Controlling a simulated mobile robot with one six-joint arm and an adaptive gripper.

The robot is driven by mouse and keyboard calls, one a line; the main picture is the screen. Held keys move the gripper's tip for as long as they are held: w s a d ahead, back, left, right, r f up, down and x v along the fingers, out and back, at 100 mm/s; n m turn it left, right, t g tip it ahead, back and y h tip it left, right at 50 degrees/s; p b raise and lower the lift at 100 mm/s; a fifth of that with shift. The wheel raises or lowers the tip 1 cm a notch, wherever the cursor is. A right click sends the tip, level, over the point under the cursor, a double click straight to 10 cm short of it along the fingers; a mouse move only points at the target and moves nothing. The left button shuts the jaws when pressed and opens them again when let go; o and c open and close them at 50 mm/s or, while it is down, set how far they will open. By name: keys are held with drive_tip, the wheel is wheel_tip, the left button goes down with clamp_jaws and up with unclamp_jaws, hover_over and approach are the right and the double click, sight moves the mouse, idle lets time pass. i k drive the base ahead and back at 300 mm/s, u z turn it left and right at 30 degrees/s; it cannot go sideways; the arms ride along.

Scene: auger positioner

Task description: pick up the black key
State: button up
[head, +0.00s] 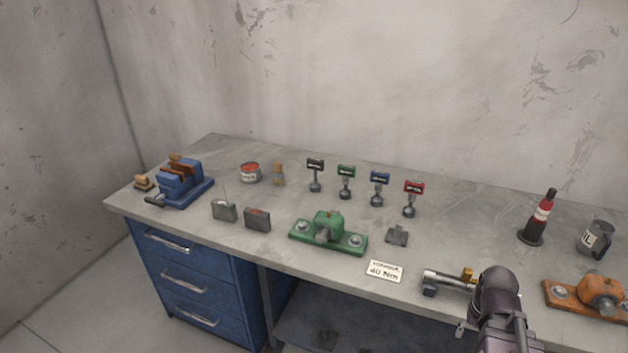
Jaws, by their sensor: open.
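The black key (316,173) stands upright toward the back middle of the workbench in the head view. It has a black label plate with pale lettering, too small to read, on a grey stem. It is the leftmost in a row, with the green key (346,181), the blue key (379,188) and the red key (412,197) to its right. Part of my dark arm shows at the bottom right, well away from the black key. I cannot make out my gripper's fingers in this view.
The workbench (480,225) holds a green fixture (328,233), a small grey block (397,236), a white card (384,271), a metal tool (449,280), a blue vise (181,184), a red-and-black bottle (538,219), a mug (596,239) and an orange fixture (594,294). The bench behind the keys is clear.

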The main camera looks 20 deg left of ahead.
sight(317, 165)
drive_tip(key=z, duration=0.15)
drive_tip(key=k, duration=0.5)
drive_tip(key=u, duration=2.15)
drive_tip(key=i, duration=1.25)
